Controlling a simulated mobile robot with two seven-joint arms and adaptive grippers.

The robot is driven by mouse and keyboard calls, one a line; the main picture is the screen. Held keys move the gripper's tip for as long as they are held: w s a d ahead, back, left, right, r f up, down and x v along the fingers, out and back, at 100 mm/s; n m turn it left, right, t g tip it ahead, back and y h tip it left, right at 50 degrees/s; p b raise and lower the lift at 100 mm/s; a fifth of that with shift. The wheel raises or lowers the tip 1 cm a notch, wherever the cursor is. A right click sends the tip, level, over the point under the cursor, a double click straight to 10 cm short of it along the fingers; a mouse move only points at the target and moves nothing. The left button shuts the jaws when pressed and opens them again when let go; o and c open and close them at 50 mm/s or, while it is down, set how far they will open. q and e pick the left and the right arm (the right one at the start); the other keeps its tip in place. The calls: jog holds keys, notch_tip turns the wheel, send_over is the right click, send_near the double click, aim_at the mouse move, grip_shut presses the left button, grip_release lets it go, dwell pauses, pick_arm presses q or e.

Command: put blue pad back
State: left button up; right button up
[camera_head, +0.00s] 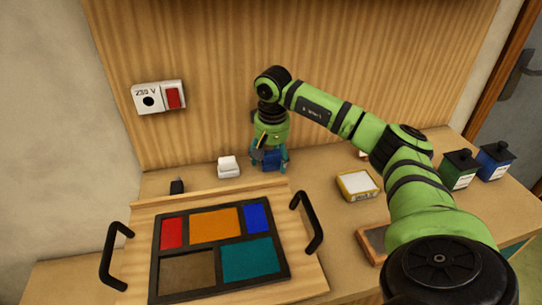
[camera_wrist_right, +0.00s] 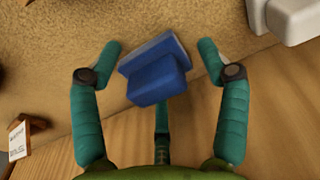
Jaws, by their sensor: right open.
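The blue pad (camera_head: 271,159) is a small blue block with a stepped, wider part. It stands at the back of the worktop, near the wooden back wall. My right gripper (camera_head: 268,166) is over it with its teal fingers open. In the right wrist view the blue pad (camera_wrist_right: 156,88) lies between the two spread fingers, with a gap visible on each side. The pad's underside is hidden. My left gripper is in neither view.
A white block (camera_head: 228,168) stands just left of the gripper, and a small black item (camera_head: 177,186) lies further left. The leaded panel (camera_head: 215,236) with coloured panes and black handles is in front. A yellow-edged box (camera_head: 357,185), green jar (camera_head: 458,170) and blue jar (camera_head: 494,161) stand right.

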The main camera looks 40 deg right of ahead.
aim_at(272, 165)
jog(key=shift+r, duration=0.2)
notch_tip(272, 165, up, 12)
jog(key=s, duration=0.1)
jog(key=shift+a, duration=0.3)
